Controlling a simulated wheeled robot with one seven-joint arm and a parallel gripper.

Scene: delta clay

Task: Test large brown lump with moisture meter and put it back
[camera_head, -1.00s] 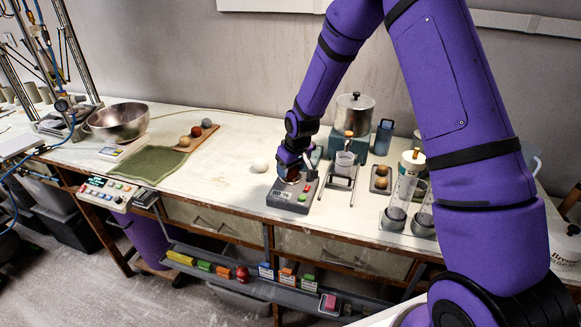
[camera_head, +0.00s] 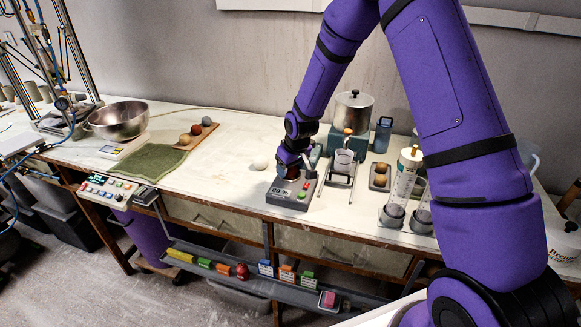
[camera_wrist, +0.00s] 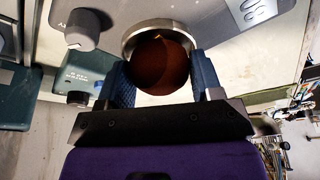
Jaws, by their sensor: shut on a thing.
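A large brown lump (camera_wrist: 160,68) is between the two fingers of my gripper (camera_wrist: 160,85), which is shut on it in the wrist view. The lump is over the round metal cup of the grey moisture meter (camera_head: 302,200); I cannot tell whether its weight rests there. The meter has a lit display, red and green buttons and a knob (camera_wrist: 82,30). In the head view my gripper (camera_head: 290,170) points down at the meter, and it mostly hides the lump.
A pale lump (camera_head: 260,163) lies left of the meter. A wooden board (camera_head: 208,130) with several lumps, a green cloth (camera_head: 152,162) and a steel bowl (camera_head: 118,120) are further left. A stand with a beaker (camera_head: 343,161) and a small lump tray (camera_head: 380,188) are close on the right.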

